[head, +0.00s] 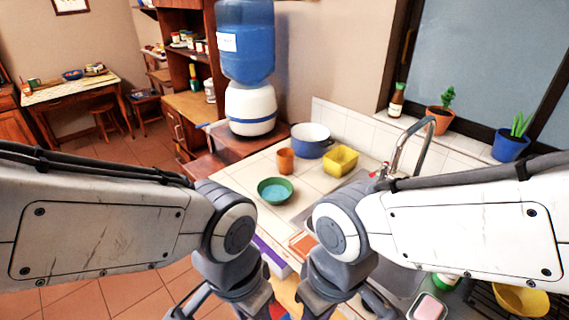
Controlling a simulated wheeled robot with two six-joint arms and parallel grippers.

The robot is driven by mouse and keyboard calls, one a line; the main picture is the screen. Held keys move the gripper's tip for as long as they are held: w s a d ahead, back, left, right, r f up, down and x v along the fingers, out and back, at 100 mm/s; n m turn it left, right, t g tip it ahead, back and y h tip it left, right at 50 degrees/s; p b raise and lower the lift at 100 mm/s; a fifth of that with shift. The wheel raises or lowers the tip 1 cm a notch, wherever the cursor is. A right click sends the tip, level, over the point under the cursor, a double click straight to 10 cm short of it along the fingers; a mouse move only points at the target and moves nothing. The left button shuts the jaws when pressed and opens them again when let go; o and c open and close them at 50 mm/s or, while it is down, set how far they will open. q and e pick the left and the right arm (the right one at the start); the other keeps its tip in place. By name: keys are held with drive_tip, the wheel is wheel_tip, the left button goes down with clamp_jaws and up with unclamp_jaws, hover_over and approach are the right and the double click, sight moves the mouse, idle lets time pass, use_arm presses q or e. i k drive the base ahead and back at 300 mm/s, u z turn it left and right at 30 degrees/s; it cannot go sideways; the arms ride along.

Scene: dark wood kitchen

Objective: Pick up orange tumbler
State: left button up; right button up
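The orange tumbler (286,161) stands upright on the white tiled counter (236,179), left of the blue and white pot and behind the green bowl. Both of my arms reach in from the sides and fold down at the bottom middle, well in front of the tumbler and apart from it. Only parts of the left gripper and right gripper show at the bottom edge. Their fingertips are cut off or hidden, so I cannot see whether they are open or shut.
A green bowl (275,190) sits in front of the tumbler. A blue and white pot (311,141) and a yellow container (341,160) stand to its right. A faucet (412,143) rises at the right. A water dispenser (249,105) stands behind. Bare tiles lie left of the tumbler.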

sight(286, 155)
drive_tip(key=u, duration=1.65)
drive_tip(key=i, duration=1.1)
drive_tip(key=z, duration=3)
drive_tip(key=i, duration=0.5)
drive_tip(key=z, duration=0.1)
